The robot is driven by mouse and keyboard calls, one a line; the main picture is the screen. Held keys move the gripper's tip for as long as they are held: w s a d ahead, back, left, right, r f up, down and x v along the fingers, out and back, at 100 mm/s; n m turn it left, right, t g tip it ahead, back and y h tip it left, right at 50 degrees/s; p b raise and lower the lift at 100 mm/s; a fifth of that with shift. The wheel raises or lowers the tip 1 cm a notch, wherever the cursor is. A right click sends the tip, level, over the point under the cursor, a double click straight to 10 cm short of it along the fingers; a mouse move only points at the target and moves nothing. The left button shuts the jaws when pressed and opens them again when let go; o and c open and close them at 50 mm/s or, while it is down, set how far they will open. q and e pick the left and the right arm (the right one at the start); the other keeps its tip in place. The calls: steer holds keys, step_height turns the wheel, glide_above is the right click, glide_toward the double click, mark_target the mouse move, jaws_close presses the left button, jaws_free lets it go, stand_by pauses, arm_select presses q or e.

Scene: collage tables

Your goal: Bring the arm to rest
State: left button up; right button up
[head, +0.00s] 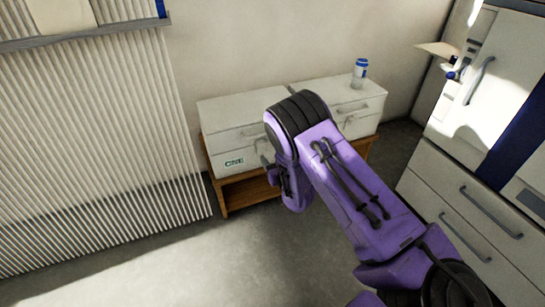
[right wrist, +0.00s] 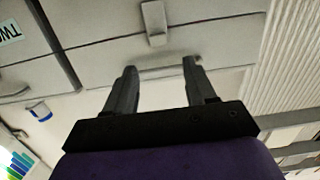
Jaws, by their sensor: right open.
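My purple right arm comes in from the lower right of the head view and reaches forward, its wrist bent down. My right gripper (head: 268,165) is partly hidden behind the wrist, in front of the white cabinets. In the right wrist view my right gripper (right wrist: 160,65) shows two dark fingers held apart with nothing between them. A pale drawer front lies beyond the fingertips. I cannot tell how close it is. My left arm and gripper are not in view.
White cabinets (head: 235,110) stand on a low wooden stand (head: 245,192) by the wall. A blue-lidded jar (head: 360,72) is on top. A ribbed panel (head: 95,150) is at left, and white drawers (head: 470,210) at right. The grey floor (head: 200,265) in front is clear.

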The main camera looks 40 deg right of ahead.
steer(key=shift+f, duration=0.1)
stand_by(0.4)
steer(key=s+a+f+m+g, duration=0.25)
steer(key=s+f, duration=0.35)
steer(key=s, duration=0.3)
steer(key=s+a+f+m+g, duration=0.1)
steer(key=s+f+g, duration=0.3)
steer(key=s+f, duration=0.3)
steer(key=s+a+f+g, duration=0.2)
steer(key=s+a+g, duration=0.1)
steer(key=s, duration=0.9)
steer(key=s+a+f+g, duration=0.1)
steer(key=s+a+g, duration=0.25)
steer(key=s, duration=0.75)
step_height(320, 180, up, 29)
steer(key=p, duration=2.9)
steer(key=shift+w+d+f+m+p, duration=0.15)
steer(key=shift+w+f+m+p, duration=0.05)
steer(key=shift+w+m+p, duration=0.2)
